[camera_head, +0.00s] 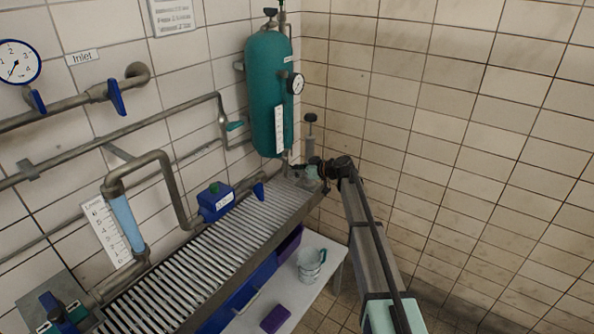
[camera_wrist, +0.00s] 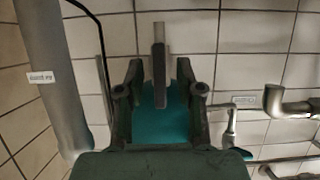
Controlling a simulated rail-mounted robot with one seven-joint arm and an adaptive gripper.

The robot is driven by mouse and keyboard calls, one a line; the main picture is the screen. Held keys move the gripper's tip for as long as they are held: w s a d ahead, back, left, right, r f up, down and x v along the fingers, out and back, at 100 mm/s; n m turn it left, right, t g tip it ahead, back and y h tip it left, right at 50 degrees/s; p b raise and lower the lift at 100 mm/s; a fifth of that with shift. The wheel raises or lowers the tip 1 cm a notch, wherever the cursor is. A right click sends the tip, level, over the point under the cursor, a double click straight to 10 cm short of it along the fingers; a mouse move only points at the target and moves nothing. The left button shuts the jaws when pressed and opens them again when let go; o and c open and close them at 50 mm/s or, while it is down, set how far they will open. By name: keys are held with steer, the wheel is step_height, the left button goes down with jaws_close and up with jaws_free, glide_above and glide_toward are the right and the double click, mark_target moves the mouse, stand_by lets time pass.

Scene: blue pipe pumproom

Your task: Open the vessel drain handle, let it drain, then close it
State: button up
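The teal vessel (camera_head: 269,92) is upright on the wall in the head view, with a gauge (camera_head: 296,84) on its side. My gripper (camera_head: 322,168) is by the lower end of the vessel, to its right. In the wrist view my gripper (camera_wrist: 160,82) is open, with a finger on each side. A dark grey bar (camera_wrist: 159,72) shows between the fingers with clear gaps at both sides; I cannot tell whether it is the drain handle. A teal surface (camera_wrist: 160,122) lies behind it. The drain handle is too small or hidden in the head view.
A slatted metal grate (camera_head: 180,262) runs along the wall below the pipes. A blue box (camera_head: 216,201) and blue-handled valves (camera_head: 116,97) are to the left. A jug (camera_head: 310,262) stands on the low white bench (camera_head: 322,284). The tiled right wall is close behind my arm.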

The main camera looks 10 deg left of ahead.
steer(key=shift+c, duration=0.3)
jaws_close()
steer(key=shift+f+b, duration=0.1)
steer(key=shift+b, duration=0.25)
steer(key=shift+w+f+m+g+y+b, duration=0.15)
steer(key=shift+m+g+y+b, duration=0.35)
steer(key=shift+m+b, duration=0.6)
steer(key=m+g+y+b, duration=0.1)
steer(key=m, duration=0.2)
steer(key=m+g+y+b, duration=0.1)
steer(key=m+y+b, duration=0.1)
steer(key=m, duration=0.2)
steer(key=m+g+y+b, duration=0.1)
steer(key=m+y, duration=0.1)
steer(key=m, duration=0.2)
steer(key=shift+w+d, duration=0.1)
steer(key=shift+d, duration=0.05)
steer(key=shift+m, duration=0.4)
